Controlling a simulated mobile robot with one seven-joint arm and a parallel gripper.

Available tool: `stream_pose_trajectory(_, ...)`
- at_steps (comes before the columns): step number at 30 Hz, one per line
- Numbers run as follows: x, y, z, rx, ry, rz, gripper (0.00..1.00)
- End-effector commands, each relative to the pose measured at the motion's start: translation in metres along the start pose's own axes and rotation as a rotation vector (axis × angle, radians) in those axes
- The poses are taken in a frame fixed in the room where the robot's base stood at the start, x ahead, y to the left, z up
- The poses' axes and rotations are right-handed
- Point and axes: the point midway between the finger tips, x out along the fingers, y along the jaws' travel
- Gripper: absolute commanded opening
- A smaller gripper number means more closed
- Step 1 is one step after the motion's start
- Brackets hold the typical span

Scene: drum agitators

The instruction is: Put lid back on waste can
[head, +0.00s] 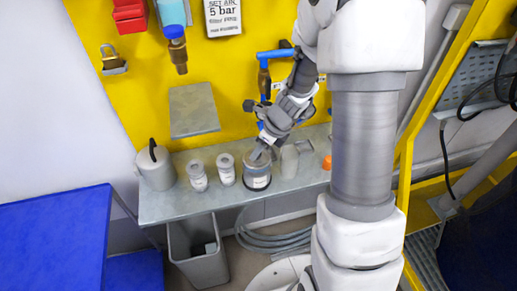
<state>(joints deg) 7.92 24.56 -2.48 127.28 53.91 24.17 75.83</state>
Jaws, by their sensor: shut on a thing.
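My gripper (261,149) reaches down over the grey shelf. It is shut at the top of a round can (257,181) with a pale label and a dark band. What it grips seems to be that can's lid, small and mostly hidden by the fingers. I cannot tell whether the lid is seated or just above the rim. The can stands upright on the shelf. I cannot tell for sure from its label that it is the waste can.
On the shelf (180,208) stand a grey can with a black handle (157,172), two small pale containers (197,176) (226,170), a grey jug (289,160) and an orange cap (327,162). A grey bin (200,268) and coiled hose (275,241) are below. A blue surface (55,240) is at left.

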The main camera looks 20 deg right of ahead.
Motion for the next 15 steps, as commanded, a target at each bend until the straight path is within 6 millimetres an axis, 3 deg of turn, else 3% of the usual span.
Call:
stream_pose_trajectory(5, 0.0000, 0.0000, 0.0001, 0.000, 0.000, 0.000, 0.00)
stream_pose_trajectory(6, 0.0000, 0.0000, 0.0001, 0.000, 0.000, 0.000, 0.38)
stream_pose_trajectory(11, -0.0001, 0.0000, 0.0001, 0.000, 0.000, 0.000, 0.67)
stream_pose_trajectory(15, -0.0001, 0.0000, 0.0001, 0.000, 0.000, 0.000, 0.67)
